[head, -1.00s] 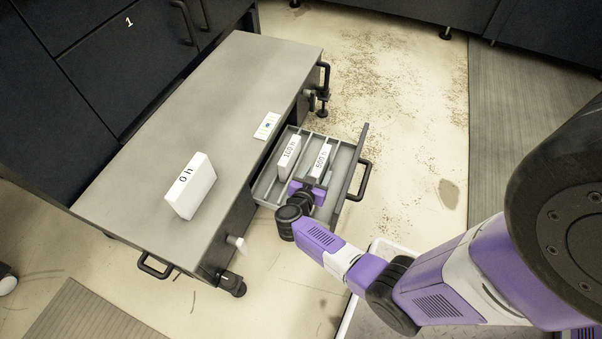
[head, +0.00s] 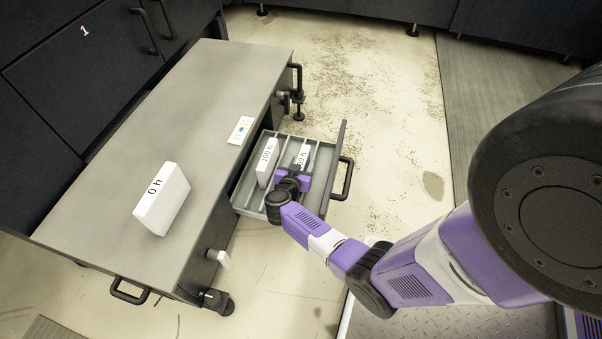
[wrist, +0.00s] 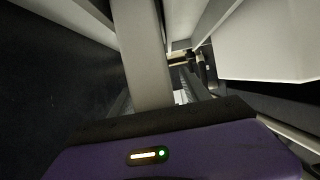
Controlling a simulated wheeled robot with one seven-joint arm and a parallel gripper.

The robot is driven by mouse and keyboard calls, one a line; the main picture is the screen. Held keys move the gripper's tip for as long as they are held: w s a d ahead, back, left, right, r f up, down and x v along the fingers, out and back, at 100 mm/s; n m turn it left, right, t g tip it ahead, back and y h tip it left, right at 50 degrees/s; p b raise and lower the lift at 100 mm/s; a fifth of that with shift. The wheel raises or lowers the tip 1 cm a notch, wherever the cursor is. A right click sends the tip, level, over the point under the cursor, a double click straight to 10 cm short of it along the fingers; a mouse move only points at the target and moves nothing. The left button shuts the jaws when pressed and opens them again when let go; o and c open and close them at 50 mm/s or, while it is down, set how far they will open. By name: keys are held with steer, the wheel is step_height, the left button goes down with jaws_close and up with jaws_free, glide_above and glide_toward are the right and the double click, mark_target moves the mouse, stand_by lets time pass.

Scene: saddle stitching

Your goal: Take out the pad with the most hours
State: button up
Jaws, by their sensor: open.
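Three white pads show in the head view. The "0 h" pad (head: 163,199) stands on the grey bench top. The "100 h" pad (head: 267,163) stands in the left part of the open divided drawer (head: 247,196). Another pad (head: 303,153) is in the drawer to its right; its label now shows only "00 h", and read "500 h" earlier. My open gripper (head: 297,173) is down in the drawer at the near end of that pad. In the wrist view a pale upright strip (wrist: 141,50) rises before the gripper; I cannot tell if it lies between the fingers.
The bench (head: 180,110) carries a small card (head: 240,130) near the drawer. The drawer's black handle (head: 346,178) is on its right side. A white block (wrist: 265,45) is close at the right in the wrist view. Floor beyond the drawer is clear.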

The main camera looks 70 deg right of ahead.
steer(key=shift+c, duration=0.4)
jaws_close()
steer(key=shift+r, duration=0.2)
